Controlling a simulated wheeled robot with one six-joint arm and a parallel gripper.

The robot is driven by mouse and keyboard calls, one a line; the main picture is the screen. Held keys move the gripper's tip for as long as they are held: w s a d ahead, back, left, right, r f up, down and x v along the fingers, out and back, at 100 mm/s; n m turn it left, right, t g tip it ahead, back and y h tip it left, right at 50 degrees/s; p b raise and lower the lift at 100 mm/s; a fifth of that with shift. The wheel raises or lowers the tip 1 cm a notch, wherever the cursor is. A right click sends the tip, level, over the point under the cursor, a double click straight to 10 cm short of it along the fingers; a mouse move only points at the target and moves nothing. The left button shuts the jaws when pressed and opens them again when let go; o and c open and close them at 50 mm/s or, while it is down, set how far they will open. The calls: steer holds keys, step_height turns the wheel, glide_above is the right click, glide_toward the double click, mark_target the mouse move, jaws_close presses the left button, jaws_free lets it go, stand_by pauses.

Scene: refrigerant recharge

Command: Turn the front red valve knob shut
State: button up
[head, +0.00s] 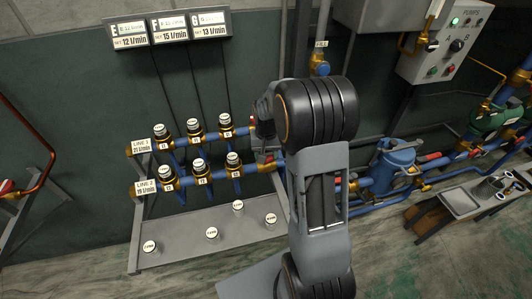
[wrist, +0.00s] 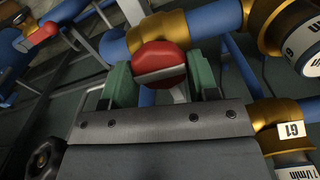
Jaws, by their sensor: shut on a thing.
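The red valve knob (wrist: 159,57) sits on a brass fitting (wrist: 160,30) of a blue pipe in the wrist view. A pale grey bar crosses the knob's face. My gripper (wrist: 157,70) has its two green finger pads on either side of the knob and is shut on it. In the head view my own arm covers most of this spot, at the right end of the pipe rack, so the knob's hold is hard to make out there. How far the knob is turned is not clear.
A second red handle (wrist: 43,33) shows at upper left in the wrist view, with a black knob (wrist: 45,160) at lower left. Brass valves with white-topped gauges (head: 195,128) line the rack to the left. A blue canister (head: 392,170) and grey bench (head: 462,202) stand right.

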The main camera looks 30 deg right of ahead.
steer(key=m, duration=0.4)
steer(key=shift+m, duration=0.4)
steer(key=m+b, duration=0.1)
steer(key=m, duration=0.8)
steer(key=shift+d, duration=0.1)
steer(key=shift+s+m, duration=0.1)
steer(key=shift+m, duration=1.9)
steer(key=o, duration=0.9)
step_height(320, 180, up, 14)
steer(key=shift+f, duration=0.1)
